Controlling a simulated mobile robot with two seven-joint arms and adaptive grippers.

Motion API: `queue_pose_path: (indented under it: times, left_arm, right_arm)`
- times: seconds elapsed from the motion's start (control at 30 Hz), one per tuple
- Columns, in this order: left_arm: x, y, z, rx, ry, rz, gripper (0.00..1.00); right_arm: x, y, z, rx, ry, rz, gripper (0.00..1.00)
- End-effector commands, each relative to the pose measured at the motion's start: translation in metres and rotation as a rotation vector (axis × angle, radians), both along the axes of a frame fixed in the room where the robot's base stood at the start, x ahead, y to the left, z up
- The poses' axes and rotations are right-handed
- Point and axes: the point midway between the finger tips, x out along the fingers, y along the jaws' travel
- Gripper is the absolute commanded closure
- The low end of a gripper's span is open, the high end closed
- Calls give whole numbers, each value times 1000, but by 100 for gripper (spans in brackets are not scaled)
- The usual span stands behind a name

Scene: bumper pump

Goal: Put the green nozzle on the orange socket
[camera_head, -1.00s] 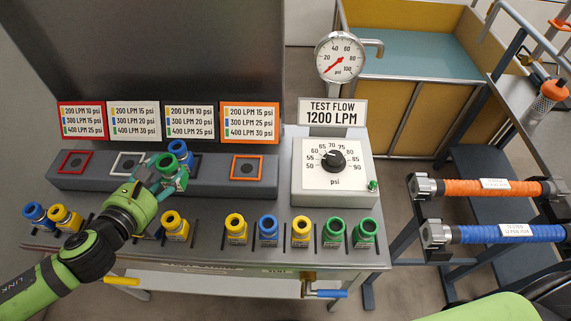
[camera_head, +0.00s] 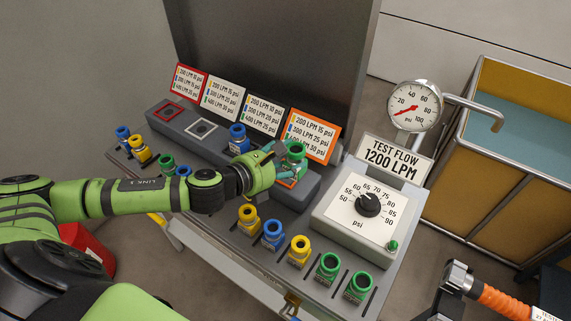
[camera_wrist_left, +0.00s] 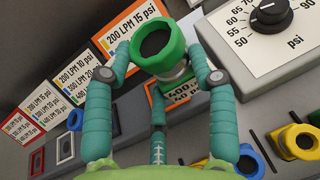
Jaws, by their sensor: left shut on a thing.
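The green nozzle (camera_head: 294,154) is held by my left gripper (camera_head: 282,161), which is shut on it. The nozzle stands roughly upright over the orange socket (camera_head: 285,183) at the right end of the grey socket block. Part of the socket's orange frame shows below the nozzle; its middle is hidden. I cannot tell whether nozzle and socket touch. In the left wrist view the green nozzle (camera_wrist_left: 160,48) sits between the teal fingers of the gripper (camera_wrist_left: 160,78), its dark opening facing up. My right gripper is not in view.
A blue nozzle (camera_head: 238,138) stands on the block, left of the gripper. The white socket (camera_head: 203,127) and red socket (camera_head: 169,111) are empty. Several nozzles line the front edge. The dial box (camera_head: 367,205) stands close to the right. The placards (camera_head: 313,137) are close behind.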

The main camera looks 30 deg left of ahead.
Motion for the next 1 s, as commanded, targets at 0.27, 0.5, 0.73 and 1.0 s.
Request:
queue_pose_path:
  times: [0.27,0.5,0.73,1.0]
  left_arm:
    - [43,39,-33,-1,-3,2,85]
    - [52,47,-47,-4,-1,-2,85]
    - [51,47,-78,-5,-1,-1,85]
    - [51,47,-81,-2,-2,-2,85]
  right_arm:
    - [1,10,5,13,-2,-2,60]
    - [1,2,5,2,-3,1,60]
    - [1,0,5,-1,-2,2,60]
    - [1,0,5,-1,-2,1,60]
